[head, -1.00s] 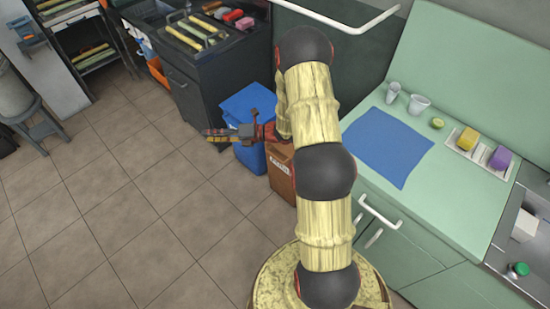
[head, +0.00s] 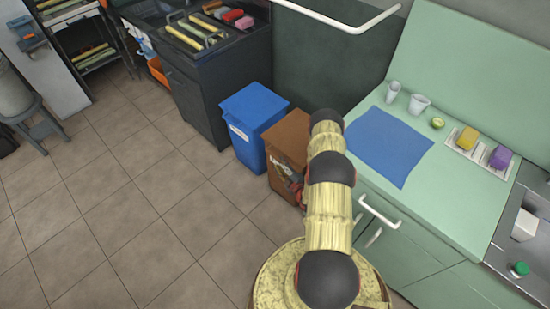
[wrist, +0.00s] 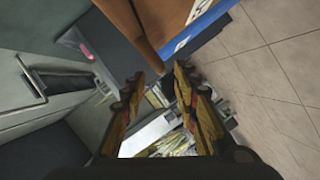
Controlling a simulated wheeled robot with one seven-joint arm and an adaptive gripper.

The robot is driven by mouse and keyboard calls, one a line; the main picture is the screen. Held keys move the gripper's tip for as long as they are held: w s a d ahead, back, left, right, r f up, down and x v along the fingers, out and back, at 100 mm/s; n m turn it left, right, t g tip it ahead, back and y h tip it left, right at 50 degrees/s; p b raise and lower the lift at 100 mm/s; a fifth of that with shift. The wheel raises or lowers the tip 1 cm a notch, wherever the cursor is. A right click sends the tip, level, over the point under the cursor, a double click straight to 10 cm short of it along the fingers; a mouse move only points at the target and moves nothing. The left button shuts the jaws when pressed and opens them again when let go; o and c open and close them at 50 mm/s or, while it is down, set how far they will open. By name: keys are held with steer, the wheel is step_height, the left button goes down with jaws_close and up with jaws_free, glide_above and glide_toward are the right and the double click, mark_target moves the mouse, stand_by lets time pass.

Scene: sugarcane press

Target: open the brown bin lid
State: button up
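The brown bin (head: 287,136) stands on the floor, with its brown lid lying closed on top. In the wrist view a brown surface of the bin (wrist: 140,28) fills the top middle, just beyond the fingertips. My gripper (head: 295,190) is low at the front of the brown bin, below the lid, and my arm hides part of the bin's right side. In the wrist view my gripper (wrist: 158,73) has its two fingers apart with nothing between them. Whether a fingertip touches the bin cannot be told.
A blue bin (head: 256,106) stands close against the brown bin's left side. The green counter (head: 465,215) with a blue mat (head: 388,147) is on the right. A dark cabinet (head: 205,95) stands behind the blue bin.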

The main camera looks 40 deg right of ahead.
mark_target(275, 157)
steer(key=b+x, duration=0.1)
steer(key=x, duration=0.5)
steer(key=shift+w, duration=0.3)
steer(key=shift+c, duration=1)
jaws_close()
